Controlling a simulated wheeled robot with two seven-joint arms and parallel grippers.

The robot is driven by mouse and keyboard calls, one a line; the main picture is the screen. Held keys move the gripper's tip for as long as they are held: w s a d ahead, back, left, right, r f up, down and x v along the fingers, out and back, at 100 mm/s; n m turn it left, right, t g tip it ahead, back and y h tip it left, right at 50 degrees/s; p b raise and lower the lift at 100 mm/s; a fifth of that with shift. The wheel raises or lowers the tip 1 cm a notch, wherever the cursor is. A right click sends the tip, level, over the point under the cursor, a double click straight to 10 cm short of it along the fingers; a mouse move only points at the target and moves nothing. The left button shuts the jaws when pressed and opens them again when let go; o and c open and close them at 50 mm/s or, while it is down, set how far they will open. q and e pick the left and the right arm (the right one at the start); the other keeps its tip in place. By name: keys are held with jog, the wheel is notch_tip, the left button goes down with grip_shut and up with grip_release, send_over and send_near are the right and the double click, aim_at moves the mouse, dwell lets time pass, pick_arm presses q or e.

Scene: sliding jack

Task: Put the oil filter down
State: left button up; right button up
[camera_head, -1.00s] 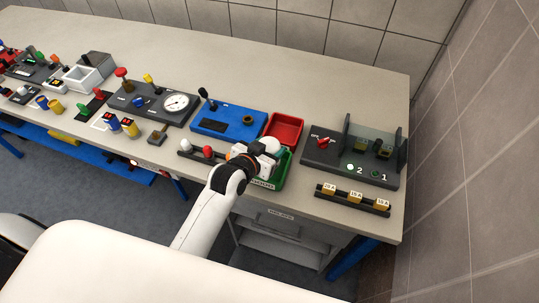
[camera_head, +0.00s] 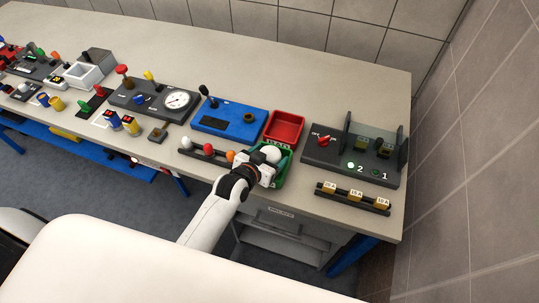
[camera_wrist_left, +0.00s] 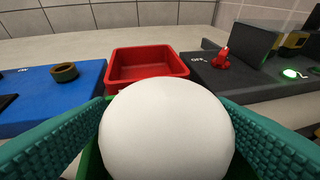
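A smooth white rounded thing, which I take to be the oil filter (camera_head: 271,151), is between the fingers of my left gripper (camera_head: 266,160). In the left wrist view the oil filter (camera_wrist_left: 166,130) fills the lower middle, with a teal ribbed finger pad against each side, so the gripper looks shut on it. It is over the green bin (camera_head: 282,172), whose walls also show below it in the left wrist view. Its underside is hidden, so I cannot tell whether it touches the bin floor. My right gripper is not in view.
A red bin (camera_head: 284,127) stands just behind the green one. A blue panel (camera_head: 228,122) is to the left, and a dark switch panel (camera_head: 340,162) to the right. A rail with coloured balls (camera_head: 208,149) is at the left. A fuse rack (camera_head: 352,198) lies front right.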

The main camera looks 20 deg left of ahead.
pick_arm(q)
jog(key=shift+d, duration=0.1)
jog(key=shift+r, duration=0.2)
jog(key=shift+s, duration=0.4)
jog(key=b+v, duration=0.1)
jog(key=v, duration=1)
jog(key=shift+r+b, duration=0.15)
jog(key=shift+b, duration=0.2)
jog(key=shift+s, duration=0.1)
